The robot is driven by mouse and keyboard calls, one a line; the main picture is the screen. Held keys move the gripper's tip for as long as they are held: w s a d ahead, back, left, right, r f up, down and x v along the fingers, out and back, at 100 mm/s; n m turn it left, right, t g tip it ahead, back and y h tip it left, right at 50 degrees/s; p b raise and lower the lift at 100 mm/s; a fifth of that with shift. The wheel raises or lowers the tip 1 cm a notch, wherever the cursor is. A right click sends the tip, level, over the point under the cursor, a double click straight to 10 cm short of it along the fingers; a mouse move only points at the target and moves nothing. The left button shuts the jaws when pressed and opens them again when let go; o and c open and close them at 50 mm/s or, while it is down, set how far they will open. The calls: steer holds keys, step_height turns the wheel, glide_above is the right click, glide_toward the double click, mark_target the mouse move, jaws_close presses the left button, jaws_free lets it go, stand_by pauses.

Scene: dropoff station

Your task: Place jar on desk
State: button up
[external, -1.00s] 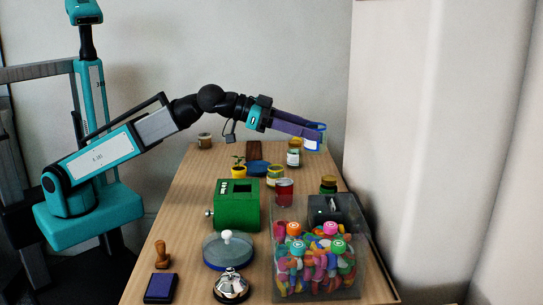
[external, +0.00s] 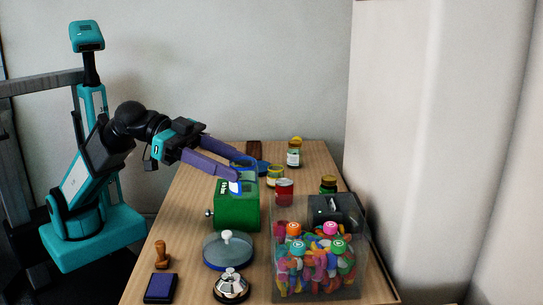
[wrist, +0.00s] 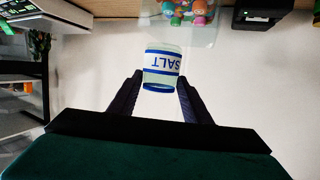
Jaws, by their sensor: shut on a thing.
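A salt jar with blue bands (external: 236,187) is between the fingertips of my gripper (external: 240,172) in the external view, in front of the upper part of the green box. In the wrist view the same jar (wrist: 162,66) appears with its SALT label upside down, and my gripper (wrist: 160,88) is shut on its sides. The desk (external: 190,228) is a long wooden top. The external view does not make clear how high the jar is above the desk.
A green box (external: 238,212) stands below the jar. A glass lid (external: 228,252), bell (external: 231,287), stamp (external: 162,254) and ink pad (external: 160,288) are nearer. A clear bin of colourful figures (external: 318,270) fills the right front. Small jars stand behind.

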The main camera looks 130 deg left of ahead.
steer(key=s+d+m+h+b, duration=0.1)
steer(key=s+d+b, duration=0.15)
steer(key=d, duration=0.55)
steer(key=s+d+m+h+b, duration=0.1)
steer(key=s+d+h+b, duration=0.15)
steer(key=d, duration=0.55)
steer(key=shift+t+y, duration=0.4)
steer(key=shift+y, duration=0.05)
steer(key=f, duration=1.1)
steer(key=w+f, duration=0.1)
steer(key=f, duration=0.4)
steer(key=shift+a+f, duration=0.2)
steer(key=shift+a, duration=0.05)
steer(key=shift+w+r+p, duration=0.1)
steer(key=shift+w+p, duration=0.05)
steer(key=shift+p, duration=0.25)
steer(key=w+p, duration=0.5)
steer(key=p, duration=0.1)
steer(key=shift+w, duration=0.2)
steer(key=w+p, duration=0.1)
steer(key=p, duration=0.7)
steer(key=shift+w, duration=0.35)
steer(key=p, duration=0.8)
steer(key=shift+w+d+f, duration=0.15)
steer(key=shift+w+f, duration=0.05)
steer(key=shift+f, duration=0.1)
